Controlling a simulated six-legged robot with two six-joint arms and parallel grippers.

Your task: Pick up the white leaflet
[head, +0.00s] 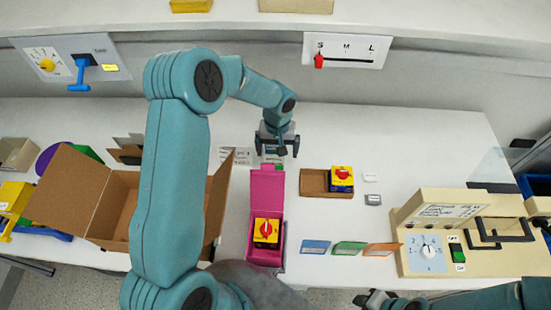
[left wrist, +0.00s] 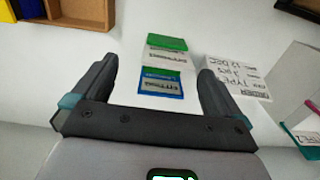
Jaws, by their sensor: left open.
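The white leaflet (left wrist: 167,60) lies flat in a row between a green leaflet (left wrist: 167,43) and a blue leaflet (left wrist: 160,86) in the left wrist view. In the head view, my left gripper (head: 278,148) hangs over this row behind the pink box and hides much of it. In the left wrist view, my left gripper (left wrist: 160,92) is open and empty, its two fingers on either side of the row in the picture. My right gripper (head: 370,298) is low at the bottom edge of the head view; its jaw opening is unclear.
A white printed sheet (left wrist: 238,77) lies beside the leaflets. The pink box (head: 252,200) holds a yellow switch. A brown tray (head: 313,182), an open cardboard box (head: 70,190) and a beige device (head: 408,262) stand around. The white table is clear at the back right.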

